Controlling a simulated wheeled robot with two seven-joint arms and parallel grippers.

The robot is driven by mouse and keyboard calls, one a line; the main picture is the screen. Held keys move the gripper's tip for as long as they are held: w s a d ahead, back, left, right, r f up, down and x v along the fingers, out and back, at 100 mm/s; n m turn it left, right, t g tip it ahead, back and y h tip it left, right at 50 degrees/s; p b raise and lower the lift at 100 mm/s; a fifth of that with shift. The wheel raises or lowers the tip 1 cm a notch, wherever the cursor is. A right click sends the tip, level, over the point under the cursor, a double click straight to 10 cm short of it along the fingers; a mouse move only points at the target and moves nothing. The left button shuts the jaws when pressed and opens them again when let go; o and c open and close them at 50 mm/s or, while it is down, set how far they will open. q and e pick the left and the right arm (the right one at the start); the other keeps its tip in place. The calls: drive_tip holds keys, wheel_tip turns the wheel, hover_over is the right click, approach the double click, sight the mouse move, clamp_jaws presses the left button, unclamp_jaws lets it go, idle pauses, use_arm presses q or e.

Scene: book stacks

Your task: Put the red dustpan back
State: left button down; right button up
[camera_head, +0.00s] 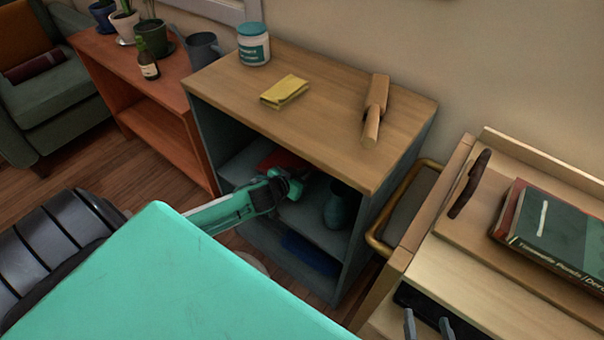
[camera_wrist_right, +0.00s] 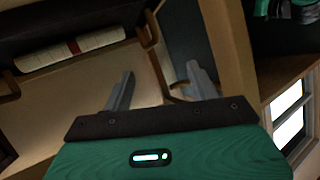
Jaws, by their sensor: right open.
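A red object (camera_head: 283,160), which looks like the red dustpan, lies inside the dark cabinet on its upper shelf. Only its top part shows; the rest is hidden by my left arm and the cabinet top. My left gripper (camera_head: 287,186) reaches into the cabinet opening just below and in front of the red object. I cannot tell whether its jaws are open or whether they touch it. My right gripper (camera_head: 428,326) is at the bottom of the head view, over the low wooden unit. In the right wrist view its fingers (camera_wrist_right: 160,88) are apart with nothing between them.
Inside are a teal vase (camera_head: 338,207) and a blue item (camera_head: 310,254). Books (camera_head: 550,228) lie on the right unit. Floor shows at left.

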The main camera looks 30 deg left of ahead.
use_arm(q)
drive_tip(key=c, duration=1.6)
unclamp_jaws()
drive_tip(key=shift+f, duration=0.1)
drive_tip(key=shift+c, duration=0.2)
drive_tip(key=shift+s+r, duration=0.2)
drive_tip(key=shift+s, duration=0.1)
drive_tip(key=d+p+v, duration=0.1)
drive_tip(key=p+v, duration=0.2)
drive_tip(key=v, duration=0.8)
drive_tip(key=s+d+r+m+g+h, duration=0.1)
drive_tip(key=s+d+r+g, duration=0.1)
drive_tip(key=s+d, duration=0.5)
drive_tip(key=s+d+r+g+h, duration=0.1)
drive_tip(key=s+d+r+g, duration=0.1)
drive_tip(key=s+d, duration=0.6)
drive_tip(key=d+r, duration=0.1)
drive_tip(key=d, duration=0.6)
drive_tip(key=shift+s+m+h, duration=0.2)
drive_tip(key=shift+m+h, duration=0.2)
use_arm(e)
drive_tip(key=d+g, duration=0.1)
drive_tip(key=d+g+h, duration=0.1)
drive_tip(key=d, duration=0.1)
drive_tip(key=s+d+g+h, duration=0.1)
drive_tip(key=shift+d+f, duration=0.15)
drive_tip(key=shift+f, duration=0.1)
